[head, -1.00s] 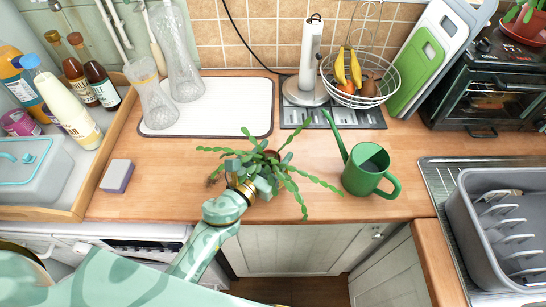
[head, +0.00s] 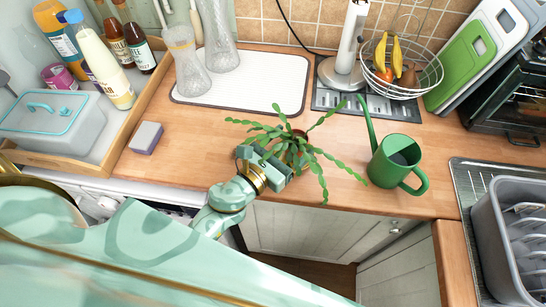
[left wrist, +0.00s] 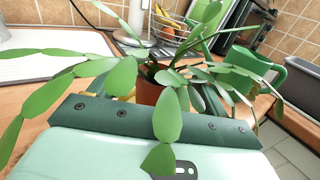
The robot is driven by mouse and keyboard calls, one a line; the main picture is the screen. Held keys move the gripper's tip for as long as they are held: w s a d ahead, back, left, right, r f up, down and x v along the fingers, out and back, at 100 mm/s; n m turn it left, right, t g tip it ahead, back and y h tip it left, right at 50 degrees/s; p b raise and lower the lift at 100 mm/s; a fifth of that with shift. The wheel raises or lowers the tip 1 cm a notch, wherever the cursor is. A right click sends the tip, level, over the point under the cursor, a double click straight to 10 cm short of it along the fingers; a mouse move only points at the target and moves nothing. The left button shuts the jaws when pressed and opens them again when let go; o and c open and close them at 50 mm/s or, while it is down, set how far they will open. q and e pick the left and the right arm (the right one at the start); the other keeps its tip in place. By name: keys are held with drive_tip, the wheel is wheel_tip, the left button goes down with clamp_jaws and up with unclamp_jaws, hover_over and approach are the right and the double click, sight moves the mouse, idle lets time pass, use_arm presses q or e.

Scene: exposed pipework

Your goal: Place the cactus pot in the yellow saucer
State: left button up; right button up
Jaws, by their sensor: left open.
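The cactus (head: 300,150) is a plant with long green segmented stems in a reddish-brown pot. It stands near the counter's front edge, and its stems hide most of the pot in the head view. The left wrist view shows more of the terracotta pot (left wrist: 150,92) behind the stems. My left gripper (head: 277,163) is open at the near side of the plant, among the stems. Leaves hide its fingertips, so I cannot tell whether they touch the pot. My right gripper is not in view.
A green watering can (head: 397,160) stands right of the plant. A white mat (head: 250,85) with glass vases lies behind it. A sponge (head: 146,137) and a wooden tray (head: 133,118) are to the left. The wooden counter between sponge and plant is clear.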

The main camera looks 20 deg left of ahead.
use_arm(q)
drive_tip(key=b+v, duration=0.2)
drive_tip(key=v, duration=0.5)
drive_tip(key=shift+f, duration=0.15)
drive_tip(key=shift+s+a, duration=0.1)
drive_tip(key=shift+s, duration=0.3)
idle(0.8)
